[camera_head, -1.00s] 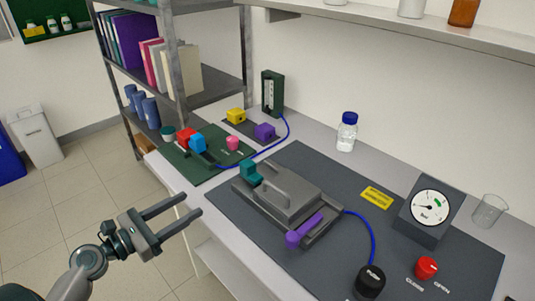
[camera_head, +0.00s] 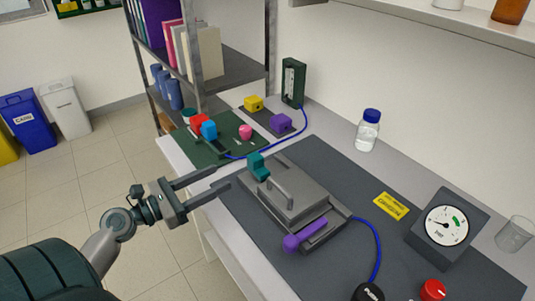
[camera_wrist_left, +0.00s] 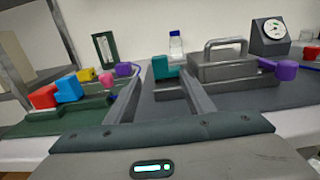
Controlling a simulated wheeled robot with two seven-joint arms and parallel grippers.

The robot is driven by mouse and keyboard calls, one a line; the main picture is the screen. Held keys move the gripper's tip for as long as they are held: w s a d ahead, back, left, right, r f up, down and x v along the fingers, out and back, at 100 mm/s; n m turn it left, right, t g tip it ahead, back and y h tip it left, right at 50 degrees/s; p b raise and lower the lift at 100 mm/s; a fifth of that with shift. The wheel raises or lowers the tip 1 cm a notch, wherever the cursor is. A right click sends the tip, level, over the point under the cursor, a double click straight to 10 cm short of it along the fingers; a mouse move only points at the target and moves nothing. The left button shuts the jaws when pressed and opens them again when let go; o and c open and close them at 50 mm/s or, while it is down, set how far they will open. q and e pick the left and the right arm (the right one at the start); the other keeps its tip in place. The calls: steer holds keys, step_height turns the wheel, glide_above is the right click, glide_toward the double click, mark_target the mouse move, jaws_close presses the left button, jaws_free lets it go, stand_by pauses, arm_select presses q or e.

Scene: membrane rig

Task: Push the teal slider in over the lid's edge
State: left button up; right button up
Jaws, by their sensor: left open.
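The grey lid (camera_head: 287,190) has an arched handle and also shows in the left wrist view (camera_wrist_left: 222,70). A purple lever (camera_head: 303,236) is at the box's front right side. My left gripper (camera_head: 222,178) is open and empty, in front of the bench edge and left of the slider, apart from it. My right gripper is not in view.
A green board (camera_head: 212,153) with red, blue and pink parts lies left of the box. A blue tube (camera_head: 379,245) runs from the box. A gauge (camera_head: 447,226), red knob (camera_head: 432,290) and bottle (camera_head: 367,130) stand to the right.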

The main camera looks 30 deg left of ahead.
mark_target(250, 161)
arm_select(q)
steer(key=p+x, duration=0.1)
steer(key=x, duration=0.2)
steer(key=p+x, duration=0.1)
steer(key=x, duration=0.3)
steer(key=shift+r+p, duration=0.2)
steer(key=shift+p, duration=0.2)
steer(key=p+x, duration=0.2)
steer(key=x, duration=0.7)
steer(key=shift+f, duration=0.1)
steer(key=shift+w+d+f+p, duration=0.1)
steer(key=shift+w+d+p, duration=0.25)
steer(key=shift+w, duration=0.25)
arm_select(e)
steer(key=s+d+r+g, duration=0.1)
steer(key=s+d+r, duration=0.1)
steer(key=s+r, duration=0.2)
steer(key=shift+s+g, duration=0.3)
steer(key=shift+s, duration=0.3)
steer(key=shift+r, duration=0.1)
